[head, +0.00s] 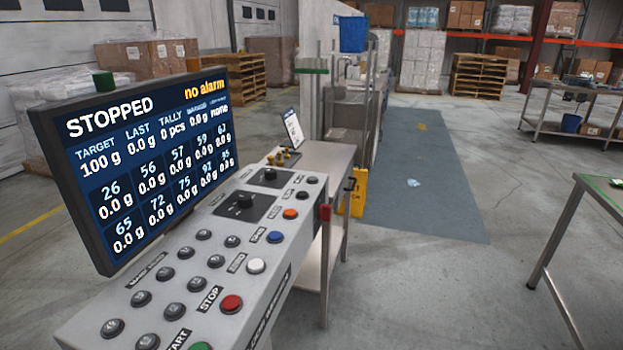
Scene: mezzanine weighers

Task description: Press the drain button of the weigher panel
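The weigher panel (190,285) is a pale grey sloped console at the left, running away from me. Its right-hand column of buttons has a green button (200,346) cut by the bottom edge, a red button (231,303) labelled STOP, a white button (256,266), a blue button (275,237), an orange button (290,213) and dark ones (301,195) beyond. The labels beside the white, blue, orange and far dark buttons are too small to read, so I cannot tell which is drain. My gripper is not in view.
A screen (150,165) reading STOPPED and "no alarm" stands behind the panel. A yellow sign (358,192) stands beyond. A green-topped table (601,190) is at right. The floor between is clear.

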